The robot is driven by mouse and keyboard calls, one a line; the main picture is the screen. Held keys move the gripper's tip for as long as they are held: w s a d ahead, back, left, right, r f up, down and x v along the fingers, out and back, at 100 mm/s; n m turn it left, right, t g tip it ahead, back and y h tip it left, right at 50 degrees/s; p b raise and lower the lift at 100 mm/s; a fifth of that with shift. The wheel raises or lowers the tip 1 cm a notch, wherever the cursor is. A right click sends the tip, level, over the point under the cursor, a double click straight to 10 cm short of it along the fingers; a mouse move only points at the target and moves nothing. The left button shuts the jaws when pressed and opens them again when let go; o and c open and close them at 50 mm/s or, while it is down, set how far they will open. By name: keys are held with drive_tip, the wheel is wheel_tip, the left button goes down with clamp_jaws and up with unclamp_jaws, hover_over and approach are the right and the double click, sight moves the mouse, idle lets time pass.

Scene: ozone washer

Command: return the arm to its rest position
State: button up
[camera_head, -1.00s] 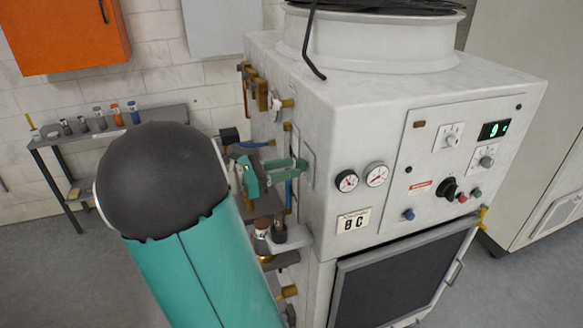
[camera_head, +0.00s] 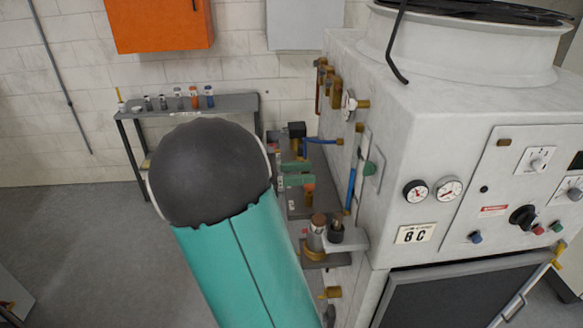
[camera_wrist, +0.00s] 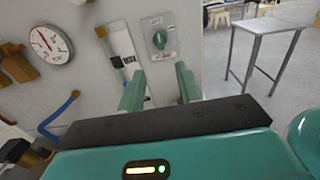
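My arm, teal with a black rounded joint, fills the lower middle of the head view. My gripper (camera_head: 312,173) shows beyond it, beside the left side of the white washer cabinet (camera_head: 440,110). In the wrist view my gripper (camera_wrist: 160,84) has its two green fingers spread apart with nothing between them. Past the fingers, a green knob (camera_wrist: 160,40) on a small plate is mounted on the cabinet side. The knob also shows in the head view (camera_head: 369,168), to the right of the fingertips and apart from them.
Brass fittings, a blue hose (camera_head: 321,141) and a shelf with small bottles (camera_head: 318,224) stick out from the cabinet near my gripper. A wall bench (camera_head: 235,103) holds several small bottles. The wrist view shows a metal table (camera_wrist: 262,26).

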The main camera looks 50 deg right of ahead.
idle(0.3)
drive_tip(key=s+a+m+t+y, duration=0.1)
drive_tip(key=a+m+t+y, duration=0.3)
drive_tip(key=a+t, duration=0.5)
drive_tip(key=s+a+f+m+t+y, duration=0.1)
drive_tip(key=a+m+t+y, duration=0.4)
drive_tip(key=a, duration=1.9)
drive_tip(key=t+y, duration=0.3)
drive_tip(key=t, duration=0.1)
drive_tip(key=shift+s+f+y, duration=0.25)
drive_tip(key=shift+s+y, duration=0.15)
